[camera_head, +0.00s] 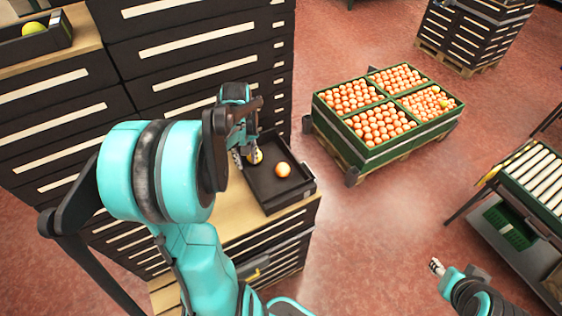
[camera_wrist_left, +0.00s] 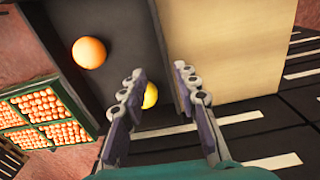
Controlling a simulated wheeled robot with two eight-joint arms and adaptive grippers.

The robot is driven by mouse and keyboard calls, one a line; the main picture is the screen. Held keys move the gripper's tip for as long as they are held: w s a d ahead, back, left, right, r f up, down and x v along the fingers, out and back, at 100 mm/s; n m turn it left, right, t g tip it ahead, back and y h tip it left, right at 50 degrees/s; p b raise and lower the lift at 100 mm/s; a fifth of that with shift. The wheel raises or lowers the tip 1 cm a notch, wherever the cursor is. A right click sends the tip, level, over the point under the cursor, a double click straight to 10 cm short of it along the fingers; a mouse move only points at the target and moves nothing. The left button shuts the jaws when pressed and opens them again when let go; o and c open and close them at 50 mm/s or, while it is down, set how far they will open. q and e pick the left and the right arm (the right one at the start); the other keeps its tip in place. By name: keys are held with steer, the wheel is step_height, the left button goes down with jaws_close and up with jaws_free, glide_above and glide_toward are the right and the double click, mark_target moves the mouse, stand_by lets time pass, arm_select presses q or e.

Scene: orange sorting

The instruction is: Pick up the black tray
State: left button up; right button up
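The black tray (camera_head: 267,190) sits on the wooden top of a dark drawer cabinet. It holds an orange fruit (camera_head: 283,170) and a yellow fruit (camera_head: 256,157), the latter partly hidden by my left gripper (camera_head: 245,156). In the left wrist view the tray (camera_wrist_left: 115,18) fills the upper middle, with the orange (camera_wrist_left: 89,53) and the yellow fruit (camera_wrist_left: 150,96) in it. My left gripper (camera_wrist_left: 160,72) is open, its fingers apart on either side of the tray's side wall; contact cannot be told. My right gripper (camera_head: 437,267) is at the lower right, far from the tray.
Green crates (camera_head: 385,146) full of oranges stand on a pallet right of the cabinet. A roller conveyor (camera_head: 535,175) is at the right edge. Tall drawer cabinets (camera_head: 200,50) rise behind the tray. Another black tray (camera_head: 55,40) with a fruit is at top left. Red floor lies open between.

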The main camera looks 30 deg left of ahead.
mark_target(247, 174)
arm_select(q)
steer(key=shift+a+f+n, duration=0.3)
steer(key=shift+a+f, duration=0.1)
steer(key=shift+f, duration=0.15)
steer(key=f, duration=0.2)
steer(key=f+b, duration=0.1)
steer(key=f, duration=0.1)
steer(key=s+d+f+b, duration=0.1)
steer(key=f, duration=0.1)
steer(key=shift+f, duration=0.55)
jaws_close()
